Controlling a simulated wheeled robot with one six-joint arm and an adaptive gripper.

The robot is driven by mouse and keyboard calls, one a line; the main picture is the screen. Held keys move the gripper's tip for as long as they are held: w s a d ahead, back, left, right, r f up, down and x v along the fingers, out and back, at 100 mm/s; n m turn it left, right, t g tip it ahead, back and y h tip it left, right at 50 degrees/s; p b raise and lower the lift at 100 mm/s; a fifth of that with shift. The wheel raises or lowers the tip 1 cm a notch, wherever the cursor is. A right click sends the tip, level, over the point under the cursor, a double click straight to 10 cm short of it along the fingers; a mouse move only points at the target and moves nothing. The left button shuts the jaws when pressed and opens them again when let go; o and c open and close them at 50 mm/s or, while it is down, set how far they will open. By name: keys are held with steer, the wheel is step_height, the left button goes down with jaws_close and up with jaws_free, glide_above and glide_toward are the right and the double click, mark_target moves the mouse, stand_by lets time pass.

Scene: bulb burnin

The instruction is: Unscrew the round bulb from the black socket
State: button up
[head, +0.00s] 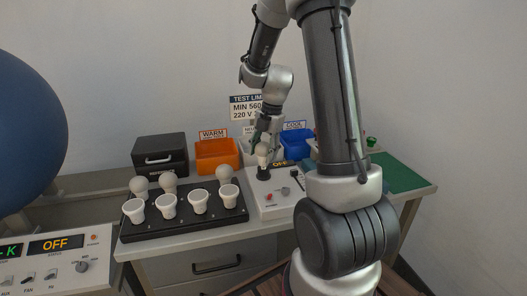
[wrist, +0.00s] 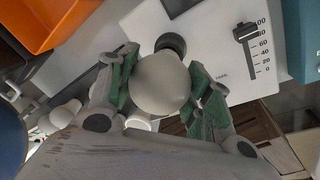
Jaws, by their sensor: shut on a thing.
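The round white bulb (wrist: 160,85) is between the two green-padded fingers of my gripper (wrist: 170,72) in the wrist view. My gripper is shut on it. The black socket (wrist: 173,42) shows as a dark ring just behind the bulb, partly hidden by it. In the head view, the bulb (head: 263,158) is upright directly over the black socket (head: 263,173), with my gripper (head: 264,146) coming down on it from above. Whether the bulb's thread is still engaged in the socket cannot be told.
Left is a black rack (head: 185,222) with bulbs and white cups. Behind are a black case (head: 160,155), an orange bin (head: 217,155) and a blue bin (head: 297,142). A green mat (head: 400,176) lies right.

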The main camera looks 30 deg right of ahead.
mark_target(263, 143)
steer(key=n, duration=0.3)
steer(key=shift+g, duration=0.3)
steer(key=shift+r, duration=0.2)
steer(key=shift+r, duration=1.55)
steer(key=shift+r, duration=2.5)
steer(key=shift+d, duration=0.1)
